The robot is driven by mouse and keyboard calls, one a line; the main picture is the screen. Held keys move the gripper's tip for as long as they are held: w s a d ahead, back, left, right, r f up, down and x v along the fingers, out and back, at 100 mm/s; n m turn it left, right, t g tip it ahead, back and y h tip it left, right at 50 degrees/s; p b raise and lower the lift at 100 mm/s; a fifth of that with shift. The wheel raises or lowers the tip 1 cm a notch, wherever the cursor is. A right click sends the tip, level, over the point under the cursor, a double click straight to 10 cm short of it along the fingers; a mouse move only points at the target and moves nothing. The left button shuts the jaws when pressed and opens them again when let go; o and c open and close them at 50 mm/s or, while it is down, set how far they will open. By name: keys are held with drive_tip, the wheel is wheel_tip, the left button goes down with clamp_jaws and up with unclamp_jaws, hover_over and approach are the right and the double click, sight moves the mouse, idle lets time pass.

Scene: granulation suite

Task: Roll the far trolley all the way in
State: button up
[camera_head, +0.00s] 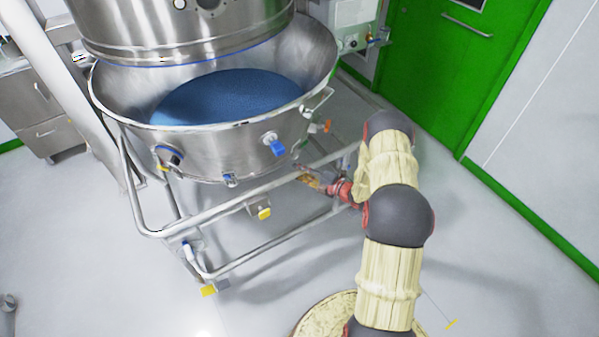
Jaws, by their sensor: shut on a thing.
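The trolley (230,220) is a steel tube frame with yellow-tagged feet, carrying a wide steel bowl (215,150) with blue material (225,97) inside. The bowl stands under a larger steel vessel (190,45), with the bowl's open front rim showing beyond the vessel's lower edge. My gripper (308,179) is at the right side of the trolley, shut on its upper frame rail below the bowl. The fingertips are small and partly lost against the rail. Part of the trolley's far side is hidden by the bowl.
A green door (455,60) stands at the back right, with a wall panel (350,25) left of it. A steel cabinet (45,110) and a slanting pale column (75,80) are at the left. The grey floor (490,260) is clear on the right.

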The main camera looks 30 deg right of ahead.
clamp_jaws()
drive_tip(key=shift+w, duration=0.1)
idle(0.3)
